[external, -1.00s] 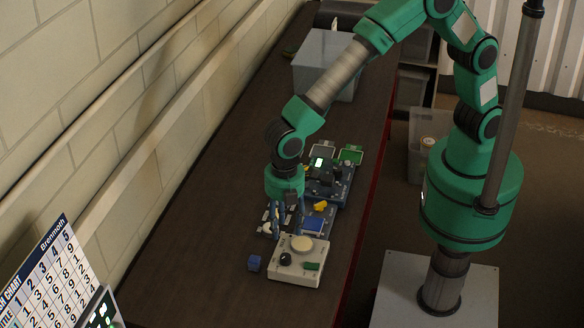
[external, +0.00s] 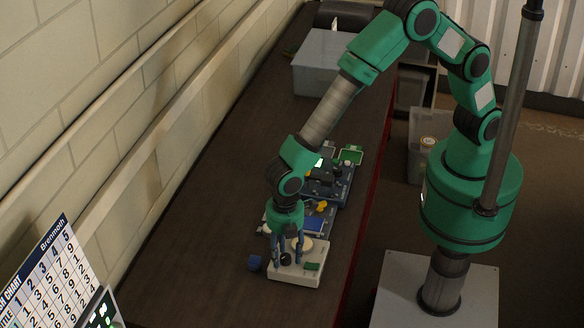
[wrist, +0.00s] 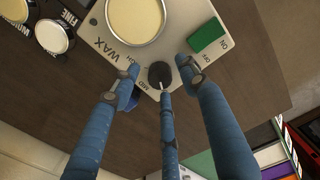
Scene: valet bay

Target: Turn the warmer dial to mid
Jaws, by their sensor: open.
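The wax warmer (external: 290,277) is a cream-coloured box near the front end of the bench. In the wrist view its panel (wrist: 120,45) carries the word WAX, a round pale pot (wrist: 135,18), a green switch (wrist: 208,34) and a black dial (wrist: 159,73). Small lettering including MID is beside the dial. A pale mark on the dial's edge faces the lower finger; its exact setting is hard to tell. My gripper (wrist: 160,77) is open, its blue fingers spread around the dial without clearly touching it. In the external view my gripper (external: 287,257) is right over the dial, partly covering it.
Behind the warmer are a blue tray (external: 318,221) with a yellow piece (external: 321,207) and a dark device (external: 328,180). A clear bin (external: 322,65) stands farther back. The bench left of these is bare.

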